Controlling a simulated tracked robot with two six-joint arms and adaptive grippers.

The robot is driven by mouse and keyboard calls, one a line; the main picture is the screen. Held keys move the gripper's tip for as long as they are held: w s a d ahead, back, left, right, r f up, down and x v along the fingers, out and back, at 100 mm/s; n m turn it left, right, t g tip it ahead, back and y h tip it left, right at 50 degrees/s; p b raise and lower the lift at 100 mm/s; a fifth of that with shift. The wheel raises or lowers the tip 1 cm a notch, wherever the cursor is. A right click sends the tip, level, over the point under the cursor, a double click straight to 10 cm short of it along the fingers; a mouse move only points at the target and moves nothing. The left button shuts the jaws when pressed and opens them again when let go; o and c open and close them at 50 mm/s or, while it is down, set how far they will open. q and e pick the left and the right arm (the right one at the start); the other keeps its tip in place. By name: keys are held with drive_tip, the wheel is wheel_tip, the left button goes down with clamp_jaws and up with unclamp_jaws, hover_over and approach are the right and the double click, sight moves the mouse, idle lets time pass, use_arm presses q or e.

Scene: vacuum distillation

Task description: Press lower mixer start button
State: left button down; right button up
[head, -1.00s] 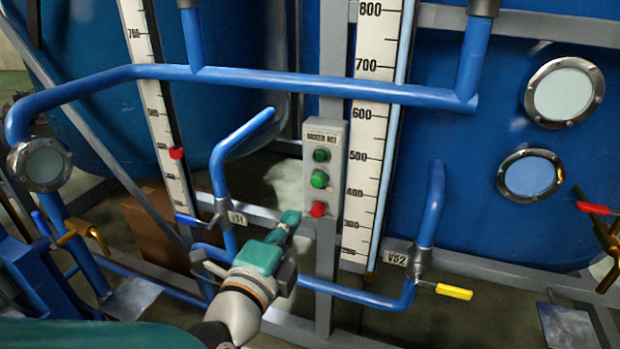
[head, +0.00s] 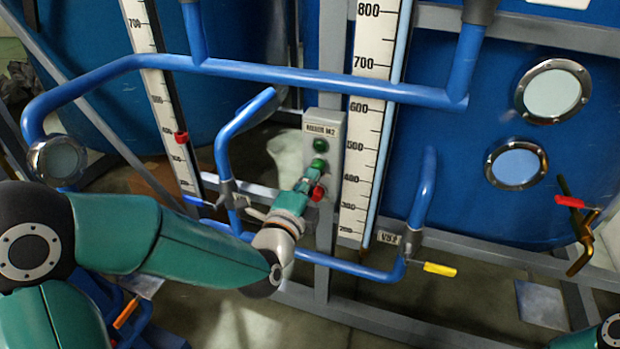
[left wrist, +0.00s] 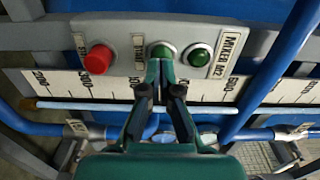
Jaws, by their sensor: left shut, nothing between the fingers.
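The grey mixer control box (head: 325,128), labelled M2, stands upright on a frame post. It carries a dark green round light or button (head: 320,145) on top, a green start button (left wrist: 163,50) in the middle and a red stop button (head: 318,192) below. My left gripper (head: 314,170) is shut and empty, its fingertips at the green start button. In the left wrist view the fingertips (left wrist: 166,64) overlap the lower edge of that button. I cannot tell whether they touch or press it. My right gripper is out of view.
A blue pipe (head: 300,80) crosses above the box. A white scale (head: 368,130) stands just right of it. A blue valve pipe (head: 222,150) rises to its left, close to my left arm. A yellow-handled valve (head: 440,269) is at lower right.

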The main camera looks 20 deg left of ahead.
use_arm(q)
drive_tip(key=shift+w+r+b, duration=0.3)
drive_tip(key=shift+w, duration=0.6)
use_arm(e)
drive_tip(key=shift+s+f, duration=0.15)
use_arm(q)
drive_tip(key=shift+s, duration=0.1)
drive_tip(key=s+b, duration=0.8)
drive_tip(key=s, duration=0.6)
drive_tip(key=shift+s+a+f, duration=0.15)
drive_tip(key=shift+a+f, duration=0.05)
drive_tip(key=shift+f, duration=0.15)
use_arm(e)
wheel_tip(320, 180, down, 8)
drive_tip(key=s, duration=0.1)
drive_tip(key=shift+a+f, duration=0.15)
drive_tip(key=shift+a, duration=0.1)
